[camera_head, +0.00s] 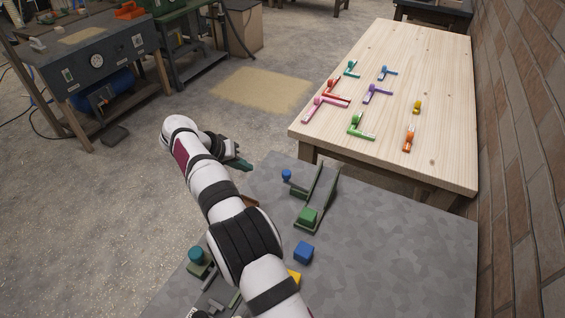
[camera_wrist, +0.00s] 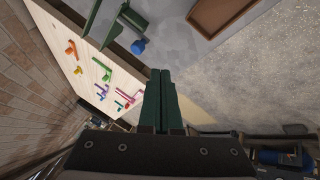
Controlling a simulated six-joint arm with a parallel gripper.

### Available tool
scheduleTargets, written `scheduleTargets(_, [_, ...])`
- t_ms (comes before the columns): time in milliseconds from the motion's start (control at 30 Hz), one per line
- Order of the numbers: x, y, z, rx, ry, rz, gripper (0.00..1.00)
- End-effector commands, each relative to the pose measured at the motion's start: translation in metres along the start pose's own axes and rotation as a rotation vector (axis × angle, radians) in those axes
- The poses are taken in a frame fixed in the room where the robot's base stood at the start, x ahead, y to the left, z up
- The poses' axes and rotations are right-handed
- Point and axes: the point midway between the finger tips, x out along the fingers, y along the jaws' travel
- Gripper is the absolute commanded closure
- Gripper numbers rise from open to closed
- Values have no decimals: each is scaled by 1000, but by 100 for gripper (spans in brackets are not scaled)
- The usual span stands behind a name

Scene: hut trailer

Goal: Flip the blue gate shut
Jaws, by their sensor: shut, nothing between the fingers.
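A blue cube (camera_head: 303,252) and a yellow block (camera_head: 294,278) lie on the grey table (camera_head: 400,240). A teal cylinder (camera_head: 196,256) is left of my arm. A brown tray (camera_wrist: 220,14) shows in the wrist view. A wooden table (camera_head: 440,80) with coloured pieces stands beyond.

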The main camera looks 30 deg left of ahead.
Motion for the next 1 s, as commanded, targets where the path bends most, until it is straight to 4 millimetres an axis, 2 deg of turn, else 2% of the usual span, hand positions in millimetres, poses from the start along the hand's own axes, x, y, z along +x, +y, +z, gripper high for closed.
scheduleTargets(100, [1, -12, 0, -11, 17, 1, 100])
scheduleTargets(367, [1, -11, 0, -10, 17, 1, 100])
scheduleTargets(467, [8, -10, 0, -9, 16, 2, 100])
scheduleTargets(800, [73, -10, 0, -9, 14, 1, 100])
scheduleTargets(1000, [104, -7, -2, -7, 15, 2, 100])
